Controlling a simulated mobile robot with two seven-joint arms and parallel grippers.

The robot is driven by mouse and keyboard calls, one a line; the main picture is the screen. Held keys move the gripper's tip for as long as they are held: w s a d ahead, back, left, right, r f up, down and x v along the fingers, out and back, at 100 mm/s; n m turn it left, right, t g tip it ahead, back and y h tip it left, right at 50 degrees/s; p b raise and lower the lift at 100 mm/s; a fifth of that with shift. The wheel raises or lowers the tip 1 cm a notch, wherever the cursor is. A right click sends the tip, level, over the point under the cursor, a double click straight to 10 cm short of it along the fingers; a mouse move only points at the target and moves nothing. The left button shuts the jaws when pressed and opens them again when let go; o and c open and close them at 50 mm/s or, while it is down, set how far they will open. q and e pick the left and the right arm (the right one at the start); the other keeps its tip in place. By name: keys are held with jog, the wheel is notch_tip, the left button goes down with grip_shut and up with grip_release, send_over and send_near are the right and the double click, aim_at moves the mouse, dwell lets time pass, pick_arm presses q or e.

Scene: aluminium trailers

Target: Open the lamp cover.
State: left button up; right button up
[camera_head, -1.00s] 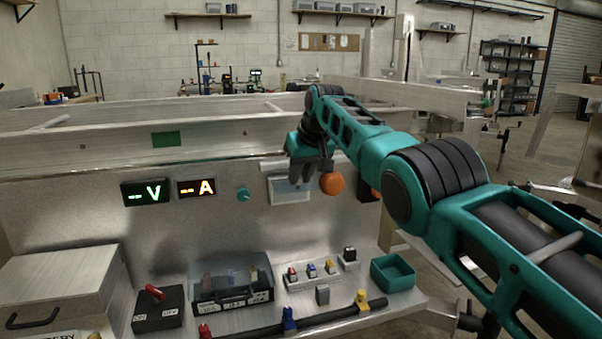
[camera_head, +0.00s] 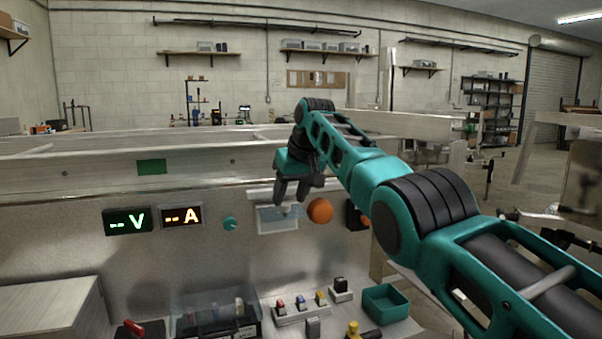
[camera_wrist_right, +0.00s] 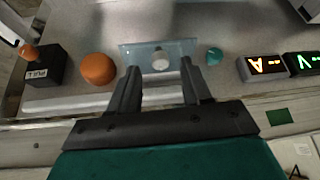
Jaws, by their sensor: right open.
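The lamp cover appears to be the clear, pale rectangular flap (camera_head: 271,220) on the upright metal panel. It hangs below a light strip and also shows in the right wrist view (camera_wrist_right: 131,54), with a round whitish piece (camera_wrist_right: 161,61) at its middle. My right gripper (camera_head: 291,197) is in front of the cover's upper part, fingers pointing down. In the right wrist view its two fingers (camera_wrist_right: 160,72) are apart and empty, one on each side of the whitish piece. I cannot tell whether they touch the cover. My left gripper is not in view.
An orange dome (camera_head: 320,210) and a black box marked PULL (camera_wrist_right: 40,70) sit on one side of the cover. A teal knob (camera_head: 229,223) and lit displays (camera_head: 127,221) sit on the other. Below are switches (camera_head: 300,304) and a green tray (camera_head: 386,304).

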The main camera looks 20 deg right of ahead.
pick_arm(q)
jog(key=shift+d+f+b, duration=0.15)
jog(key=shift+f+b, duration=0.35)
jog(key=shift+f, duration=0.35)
pick_arm(e)
jog(key=v, duration=1)
jog(key=shift+s+r, duration=0.15)
jog(key=shift+r, duration=0.05)
